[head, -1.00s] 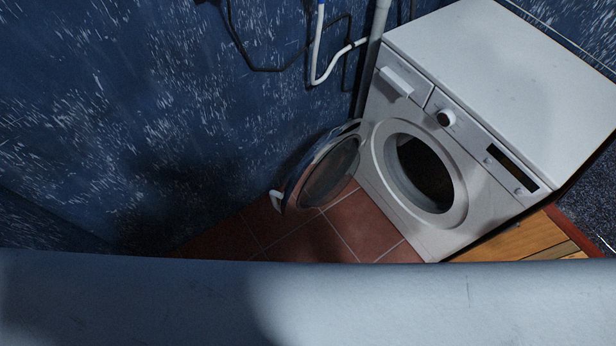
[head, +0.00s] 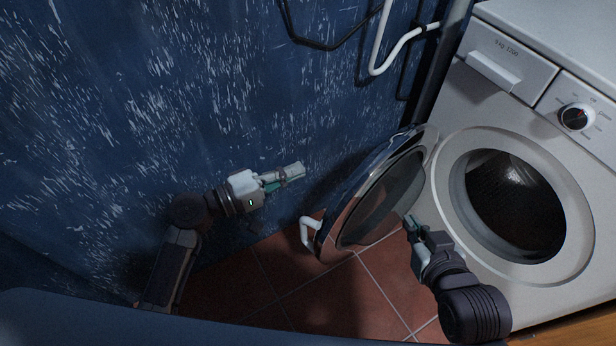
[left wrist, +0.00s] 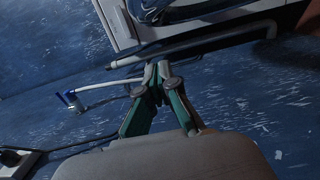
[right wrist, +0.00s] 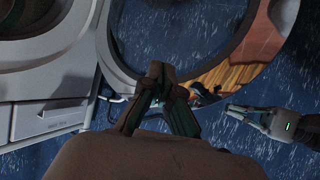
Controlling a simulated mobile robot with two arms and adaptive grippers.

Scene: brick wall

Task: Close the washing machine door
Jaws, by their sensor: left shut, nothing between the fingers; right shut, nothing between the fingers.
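The washing machine (head: 450,105) stands at the right of the head view with its round opening (head: 515,205) uncovered. Its round door (head: 345,200) is swung wide open to the left, with a white handle (head: 306,232) on its outer edge. My left gripper (head: 298,172) is shut and empty, left of the door on its outer side, near the blue wall. My right gripper (head: 410,222) is shut and empty, on the inner side, between the door and the opening. In the right wrist view the door ring (right wrist: 265,45) shows beyond the fingers; contact cannot be told.
A blue wall (head: 130,90) lies behind and left. White and black pipes (head: 385,40) run along it above the door. Red floor tiles (head: 290,285) are clear below the door. A wooden edge (head: 560,332) shows at the lower right.

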